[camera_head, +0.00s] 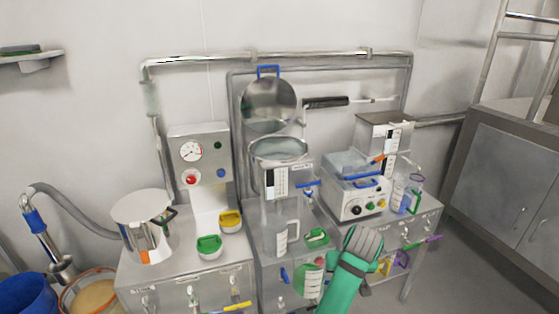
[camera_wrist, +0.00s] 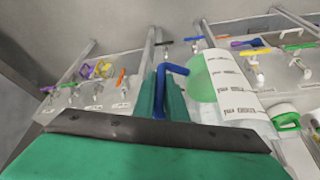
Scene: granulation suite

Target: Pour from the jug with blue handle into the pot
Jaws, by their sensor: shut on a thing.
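My gripper (camera_head: 345,262) is at the front edge of the middle bench. In the wrist view its jaws (camera_wrist: 163,98) are shut on the blue handle (camera_wrist: 172,73) of a clear jug. The jug (camera_head: 308,280) holds green contents and bears a white printed label, which shows in the wrist view (camera_wrist: 228,85). In the head view my arm hides the handle and part of the jug. A steel pot (camera_head: 140,225) with a dark handle and an orange mark stands on the left bench, well left of the jug. Its inside is hard to see.
A clear measuring jug (camera_head: 281,235) stands on the middle bench below a steel vessel (camera_head: 279,150) with a raised lid. Coloured tools hang along the bench fronts.

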